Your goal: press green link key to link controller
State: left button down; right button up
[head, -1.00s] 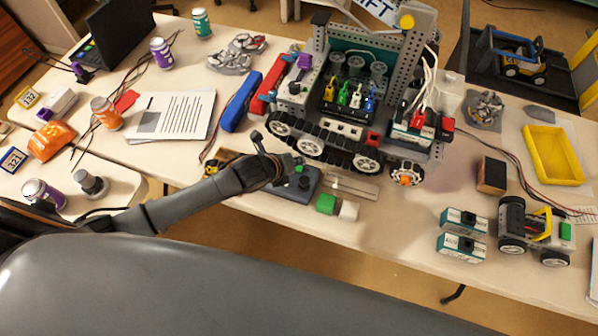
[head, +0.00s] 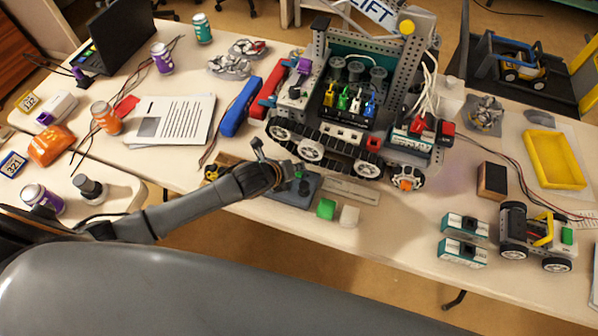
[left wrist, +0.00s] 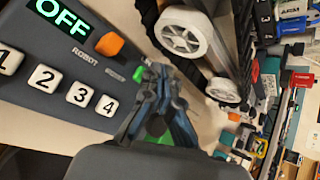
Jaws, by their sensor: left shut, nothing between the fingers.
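The dark grey controller (head: 291,194) lies on the table in front of the large robot, partly hidden by my left arm in the head view. In the left wrist view the controller (left wrist: 50,98) shows a lit display (left wrist: 62,16) reading OFF, an orange switch (left wrist: 109,44) above the word ROBOT, and white number keys. The green link key (left wrist: 137,74) is at the controller's edge nearest my gripper, beside the fingertips. My left gripper (head: 284,177) is shut and empty over the controller; it also shows in the left wrist view (left wrist: 154,76). Contact with the key cannot be told. My right gripper is out of view.
The large tracked robot (head: 352,136) stands just behind the controller. A green cube (head: 326,208) and a white cube (head: 349,215) lie to its right near the table's front edge. Papers (head: 172,120) and a blue case (head: 241,106) lie to the left.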

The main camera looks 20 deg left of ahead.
pick_arm(q)
jog(key=shift+f, duration=0.2)
dwell(0.4)
jog(key=shift+f, duration=0.25)
jog(key=shift+f, duration=0.45)
dwell(0.8)
jog(key=shift+r+p, duration=0.7)
jog(key=shift+r, duration=0.15)
notch_tip(320, 180, up, 5)
jog(key=p, duration=0.5)
jog(key=shift+r, duration=0.1)
